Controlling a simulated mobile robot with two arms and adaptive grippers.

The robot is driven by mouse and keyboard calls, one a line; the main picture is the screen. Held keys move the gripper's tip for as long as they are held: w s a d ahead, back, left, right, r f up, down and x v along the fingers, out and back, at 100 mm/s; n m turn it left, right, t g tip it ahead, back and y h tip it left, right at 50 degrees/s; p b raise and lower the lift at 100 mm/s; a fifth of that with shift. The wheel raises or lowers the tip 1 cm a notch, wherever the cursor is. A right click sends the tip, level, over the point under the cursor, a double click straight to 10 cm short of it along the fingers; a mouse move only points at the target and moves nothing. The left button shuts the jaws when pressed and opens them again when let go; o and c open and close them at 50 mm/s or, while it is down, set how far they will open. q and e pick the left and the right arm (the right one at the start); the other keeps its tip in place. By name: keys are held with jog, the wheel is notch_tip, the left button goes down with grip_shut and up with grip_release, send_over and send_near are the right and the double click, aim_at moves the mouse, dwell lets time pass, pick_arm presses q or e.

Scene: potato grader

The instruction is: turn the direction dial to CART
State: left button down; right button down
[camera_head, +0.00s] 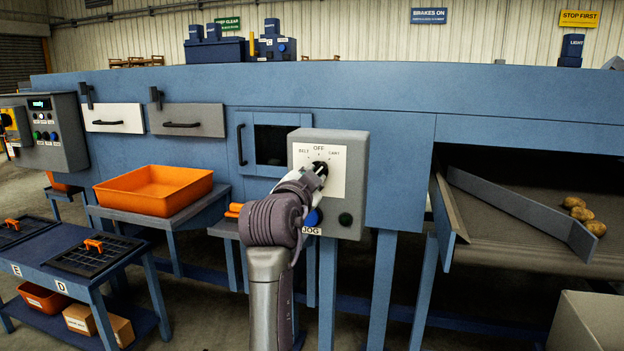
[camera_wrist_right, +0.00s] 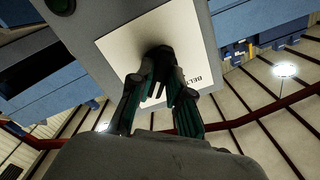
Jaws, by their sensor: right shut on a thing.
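The direction dial (camera_head: 321,166) is a black knob on the white label plate (camera_head: 336,184) of a grey control box (camera_head: 357,150). The plate reads BELT at left, OFF at top and CART at right. My right gripper (camera_head: 314,174) reaches up from below, and its fingers are shut on the dial. In the right wrist view the fingers (camera_wrist_right: 163,78) close around the dark knob against the white plate (camera_wrist_right: 118,47). The fingers hide much of the dial, so I cannot tell which mark it points at. My left gripper is not in view.
A blue button (camera_head: 314,217) beside my wrist and a dark green button (camera_head: 345,219) sit low on the box, above a JOG label (camera_head: 311,231). An orange bin (camera_head: 153,190) stands at left. Potatoes (camera_head: 584,214) lie on the belt (camera_head: 485,225) at right.

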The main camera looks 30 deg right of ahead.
jog(key=c, duration=1.1)
grip_release()
jog(key=shift+r, duration=0.1)
